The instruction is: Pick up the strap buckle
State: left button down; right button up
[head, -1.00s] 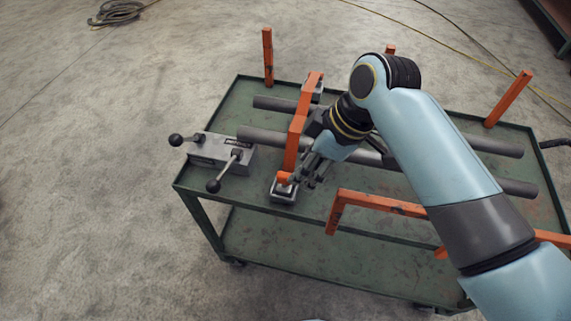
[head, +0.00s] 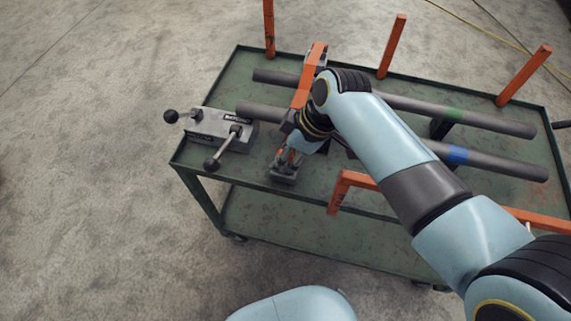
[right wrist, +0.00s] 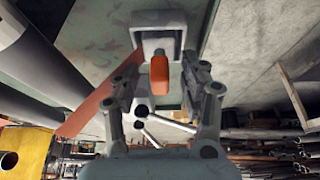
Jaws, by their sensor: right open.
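The strap buckle (head: 283,179) is a grey metal frame at the near end of the orange strap (head: 303,88), on the cart's top by its front edge. In the right wrist view the buckle (right wrist: 158,22) is ahead, with a short orange tab (right wrist: 160,73) hanging through it. My right gripper (head: 287,160) is over the buckle and partly hides it. Its fingers (right wrist: 162,95) are open, one on each side of the orange tab, with visible gaps. I cannot tell whether they touch the buckle. My left gripper is out of view.
Two grey pipes (head: 480,123) lie along the green cart (head: 215,185). A grey block with black-knobbed levers (head: 222,128) stands left of the buckle. Orange posts (head: 392,46) rise along the back, and an orange rail (head: 358,178) stands at the front.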

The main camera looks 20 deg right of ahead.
jog(key=shift+f, duration=0.25)
grip_shut()
jog(key=shift+r, duration=0.2)
